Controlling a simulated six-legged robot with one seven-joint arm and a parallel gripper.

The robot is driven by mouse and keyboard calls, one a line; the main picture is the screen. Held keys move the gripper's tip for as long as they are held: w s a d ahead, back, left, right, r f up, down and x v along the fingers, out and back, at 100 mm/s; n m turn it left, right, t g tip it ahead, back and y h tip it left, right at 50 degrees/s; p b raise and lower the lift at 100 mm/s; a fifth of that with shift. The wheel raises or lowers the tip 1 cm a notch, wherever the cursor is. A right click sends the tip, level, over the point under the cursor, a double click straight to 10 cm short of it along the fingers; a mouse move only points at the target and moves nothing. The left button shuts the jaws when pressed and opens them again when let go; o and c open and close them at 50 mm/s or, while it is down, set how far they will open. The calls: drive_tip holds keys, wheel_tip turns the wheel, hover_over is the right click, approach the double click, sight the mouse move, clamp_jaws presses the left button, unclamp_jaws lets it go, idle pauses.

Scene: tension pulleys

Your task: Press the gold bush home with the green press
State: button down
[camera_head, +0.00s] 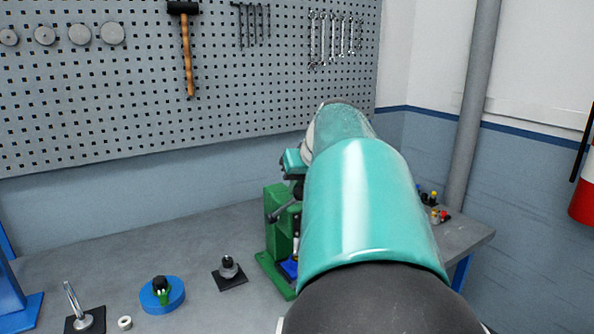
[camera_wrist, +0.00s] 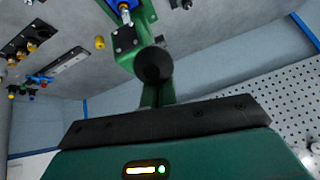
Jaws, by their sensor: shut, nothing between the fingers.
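The green press (camera_head: 277,222) stands on the bench, partly hidden behind my teal arm in the head view. In the wrist view its green frame (camera_wrist: 127,40) shows upside down, with a black ball knob (camera_wrist: 153,63) in front. A blue part (camera_head: 290,267) sits at the press's foot, with a silver pin near it in the wrist view. My gripper (camera_wrist: 165,122) is shut and empty, close to the knob; its dark edge and teal body fill the bottom of the wrist view. The gold bush cannot be made out for sure; a small yellow piece (camera_wrist: 100,42) lies beside the press.
Left of the press are a dark block with a knob (camera_head: 229,270), a blue round fixture (camera_head: 162,295) and a white ring (camera_head: 125,323). A rack with gold parts (camera_wrist: 30,42) and small coloured pieces (camera_head: 436,208) lie beyond. A pegboard (camera_head: 150,120) backs the bench.

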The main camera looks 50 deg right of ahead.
drive_tip(key=shift+f, duration=0.25)
drive_tip(key=shift+s+a, duration=0.1)
drive_tip(key=shift+s, duration=0.1)
drive_tip(key=shift+w, duration=0.1)
